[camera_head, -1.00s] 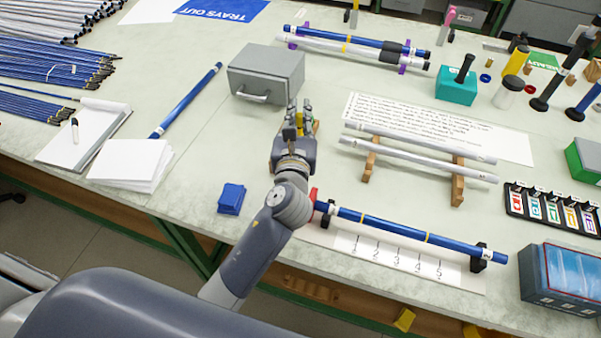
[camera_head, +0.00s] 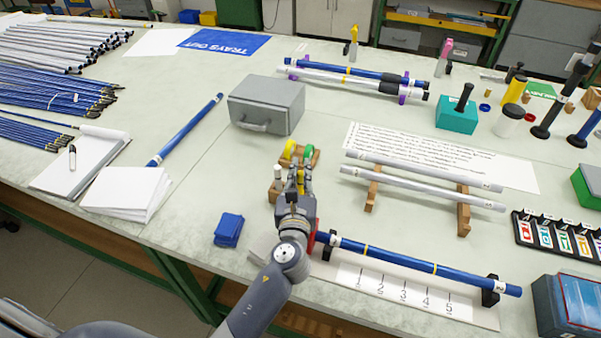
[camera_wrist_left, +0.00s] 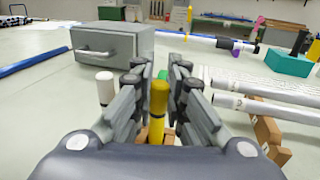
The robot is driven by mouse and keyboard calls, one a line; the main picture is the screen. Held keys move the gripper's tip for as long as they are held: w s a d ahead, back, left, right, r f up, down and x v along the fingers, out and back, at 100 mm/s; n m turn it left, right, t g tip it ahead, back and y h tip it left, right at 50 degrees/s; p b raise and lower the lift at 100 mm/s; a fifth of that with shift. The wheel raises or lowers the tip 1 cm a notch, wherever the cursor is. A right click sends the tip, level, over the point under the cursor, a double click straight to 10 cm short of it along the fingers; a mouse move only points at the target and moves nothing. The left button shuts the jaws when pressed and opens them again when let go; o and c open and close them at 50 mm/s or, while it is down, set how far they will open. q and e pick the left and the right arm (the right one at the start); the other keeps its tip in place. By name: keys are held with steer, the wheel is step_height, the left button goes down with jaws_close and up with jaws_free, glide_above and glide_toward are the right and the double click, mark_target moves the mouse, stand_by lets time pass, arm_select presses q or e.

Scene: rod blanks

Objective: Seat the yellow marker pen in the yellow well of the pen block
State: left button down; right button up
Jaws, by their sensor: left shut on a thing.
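The yellow marker pen (camera_head: 301,181) is between the fingers of my left gripper (camera_head: 298,178), which is shut on it. In the left wrist view the yellow pen (camera_wrist_left: 157,108) stands roughly upright between the fingers. The wooden pen block (camera_head: 313,160) shows partly behind my gripper, with a yellow piece (camera_head: 289,150) and a green piece (camera_head: 309,152) at its far side. A white-topped pen (camera_head: 278,172) stands at its left. My fingers hide much of the block, and I cannot tell whether the pen's lower end is in a well. My right gripper is not in view.
A grey metal box (camera_head: 266,105) stands behind the block. White rods on a wooden rack (camera_head: 464,212) lie to the right. A blue rod (camera_head: 420,263) lies in front right, and a small blue block (camera_head: 229,230) at left.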

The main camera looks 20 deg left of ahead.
arm_select(q)
steer(key=shift+f, duration=0.1)
steer(key=c, duration=1.6)
jaws_free()
steer(key=b+v, duration=0.1)
steer(key=v, duration=1.1)
steer(key=shift+r+b, duration=0.25)
steer(key=shift+b, duration=0.15)
steer(key=shift+s+f, duration=0.1)
